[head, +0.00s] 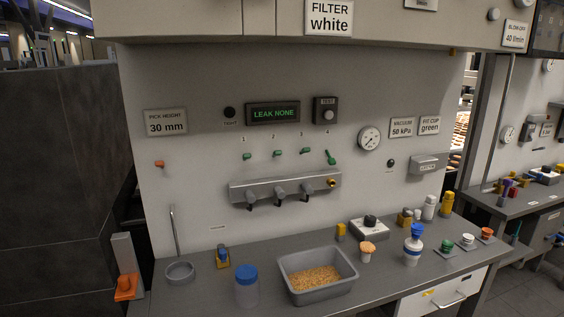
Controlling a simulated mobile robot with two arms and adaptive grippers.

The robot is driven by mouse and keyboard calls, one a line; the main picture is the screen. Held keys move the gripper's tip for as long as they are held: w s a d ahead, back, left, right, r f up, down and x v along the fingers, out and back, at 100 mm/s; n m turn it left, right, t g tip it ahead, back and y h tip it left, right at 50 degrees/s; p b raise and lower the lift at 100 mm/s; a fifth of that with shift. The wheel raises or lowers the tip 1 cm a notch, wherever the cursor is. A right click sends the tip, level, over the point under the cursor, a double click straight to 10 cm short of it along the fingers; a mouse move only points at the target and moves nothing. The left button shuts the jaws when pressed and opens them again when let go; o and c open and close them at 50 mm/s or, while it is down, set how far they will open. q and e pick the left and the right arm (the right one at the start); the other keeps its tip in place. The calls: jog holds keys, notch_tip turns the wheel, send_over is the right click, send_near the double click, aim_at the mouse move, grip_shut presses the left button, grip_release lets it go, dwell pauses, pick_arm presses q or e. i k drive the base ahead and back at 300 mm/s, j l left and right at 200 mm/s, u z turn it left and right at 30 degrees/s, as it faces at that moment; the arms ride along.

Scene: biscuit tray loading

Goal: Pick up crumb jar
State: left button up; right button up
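A translucent grey jar with a blue lid (246,287) stands upright on the grey bench, left of the grey bin of crumbs (285,268). It is closest in looks to a crumb jar, but no label on it can be read. Neither of my grippers is in view, and nothing is touching the jar.
A round grey dish (180,272) and a small yellow-and-blue part (222,257) lie left of the jar. An orange-topped cup (367,251) and a white box with a black knob (369,229) stand right of the bin. The wall panel rises behind.

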aim_at(248, 297)
jog(key=j, duration=1.5)
jog(key=z, duration=0.05)
